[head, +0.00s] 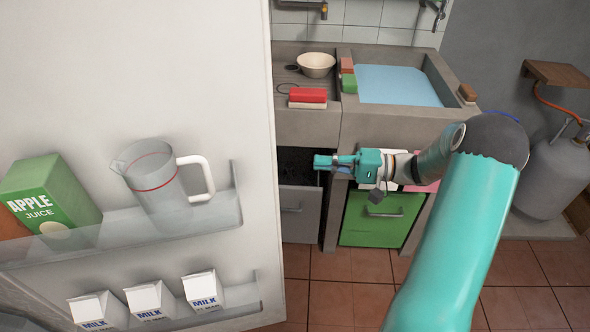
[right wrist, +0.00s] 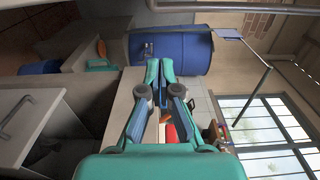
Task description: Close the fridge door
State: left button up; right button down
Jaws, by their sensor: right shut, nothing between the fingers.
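The fridge door (head: 215,60) stands open at the left of the head view, its inner side facing me. Its shelves hold a green apple juice carton (head: 48,195), a clear pitcher (head: 160,180) with a white handle and several milk cartons (head: 150,300). The fridge body is not clearly visible. My right gripper (head: 320,162) is shut and empty, to the right of the door's free edge with a visible gap between them in the picture. In the right wrist view its fingers (right wrist: 159,70) are together, and I cannot pick out the door there. My left gripper is not in view.
Behind stands a counter (head: 375,120) with a bowl (head: 316,65), a red block (head: 308,95) and a blue basin surface (head: 398,84). Below are a grey drawer (head: 300,212) and a green drawer front (head: 370,225). A gas cylinder (head: 552,175) stands right. Tiled floor (head: 345,300) is clear.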

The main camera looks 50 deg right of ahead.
jog(key=w+a+p, duration=0.1)
jog(key=w+a, duration=0.3)
jog(key=a, duration=0.4)
jog(key=shift+w+a, duration=0.35)
jog(key=shift+d, duration=0.1)
jog(key=shift+f, duration=0.1)
